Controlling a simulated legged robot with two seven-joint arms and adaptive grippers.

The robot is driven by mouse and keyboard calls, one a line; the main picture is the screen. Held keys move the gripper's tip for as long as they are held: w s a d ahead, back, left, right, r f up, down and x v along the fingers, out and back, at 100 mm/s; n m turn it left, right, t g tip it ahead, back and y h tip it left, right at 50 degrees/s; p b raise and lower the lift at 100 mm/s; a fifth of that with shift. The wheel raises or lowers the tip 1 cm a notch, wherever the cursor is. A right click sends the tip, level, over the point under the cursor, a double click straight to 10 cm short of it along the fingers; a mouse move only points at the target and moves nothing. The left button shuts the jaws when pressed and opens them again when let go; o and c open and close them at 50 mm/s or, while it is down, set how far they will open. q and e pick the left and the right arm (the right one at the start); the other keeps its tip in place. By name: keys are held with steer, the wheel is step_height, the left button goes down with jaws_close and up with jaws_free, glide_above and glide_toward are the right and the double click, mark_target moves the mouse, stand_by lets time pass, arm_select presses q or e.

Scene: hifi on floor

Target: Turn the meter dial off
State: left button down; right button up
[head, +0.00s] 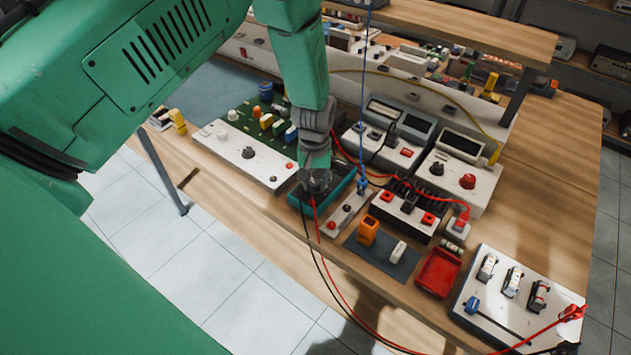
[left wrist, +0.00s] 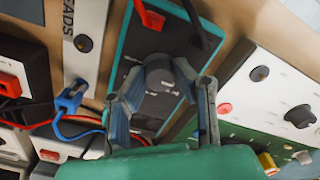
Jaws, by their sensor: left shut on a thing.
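The meter (head: 341,186) is a dark handheld unit with a teal case, lying on the wooden bench. In the left wrist view its dark face (left wrist: 152,104) carries a round dark dial (left wrist: 158,67). My left gripper (head: 316,180) comes down over the meter from above. In the left wrist view its two fingers (left wrist: 166,82) lie on either side of the dial and are shut on it. The gripper hides most of the meter in the head view, and the dial's pointer setting is not readable. My right gripper is not in view.
A red lead (left wrist: 150,14) and a black lead plug into the meter. The leads strip (head: 345,213) lies just right of it. A white panel with knobs (head: 240,150) stands to its left. Bench instruments (head: 455,172) stand behind, and a red tray (head: 438,272) lies to the right.

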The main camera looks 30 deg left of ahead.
mark_target(315, 182)
arm_select(q)
steer(key=c, duration=1.3)
jaws_free()
steer(key=shift+r, duration=0.2)
step_height(315, 182, up, 12)
steer(key=shift+f, duration=0.25)
